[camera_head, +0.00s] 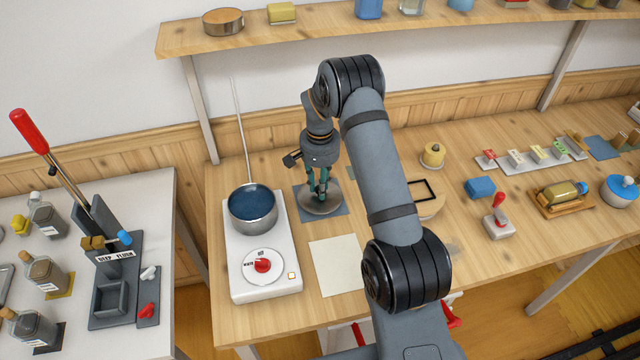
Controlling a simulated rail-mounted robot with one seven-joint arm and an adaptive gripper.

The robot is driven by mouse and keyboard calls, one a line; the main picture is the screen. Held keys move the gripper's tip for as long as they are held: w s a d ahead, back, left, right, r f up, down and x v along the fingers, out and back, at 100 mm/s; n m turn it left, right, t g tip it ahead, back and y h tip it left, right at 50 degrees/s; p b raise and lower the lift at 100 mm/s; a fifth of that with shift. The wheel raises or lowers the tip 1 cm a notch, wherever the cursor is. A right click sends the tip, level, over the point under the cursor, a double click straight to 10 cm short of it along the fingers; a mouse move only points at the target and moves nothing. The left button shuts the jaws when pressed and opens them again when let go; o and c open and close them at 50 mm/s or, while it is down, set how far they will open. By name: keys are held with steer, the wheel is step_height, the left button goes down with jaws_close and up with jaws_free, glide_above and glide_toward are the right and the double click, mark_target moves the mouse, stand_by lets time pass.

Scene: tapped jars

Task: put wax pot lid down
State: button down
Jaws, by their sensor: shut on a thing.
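The wax pot (253,209) is a metal saucepan with blue contents and a long thin handle; it sits uncovered on a white hot plate (262,289). The round grey lid (322,206) is at a blue-grey mat (340,211) just right of the pot. My gripper (321,193) points down above the lid's centre and is shut on the lid's knob, which the fingers mostly hide. The lid looks level and very low over the mat; I cannot tell whether it touches it.
A cream sheet (337,265) lies in front of the mat. A shelf (190,41) runs above the bench. A side table (150,183) with a lever press stands left.

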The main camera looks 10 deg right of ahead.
steer(key=shift+f, duration=0.2)
steer(key=shift+f+b, duration=0.2)
steer(key=shift+b, duration=0.1)
steer(key=c, duration=1.5)
jaws_free()
steer(key=shift+r, duration=0.15)
step_height(320, 180, up, 12)
steer(key=shift+r+b, duration=0.1)
steer(key=shift+b, duration=0.2)
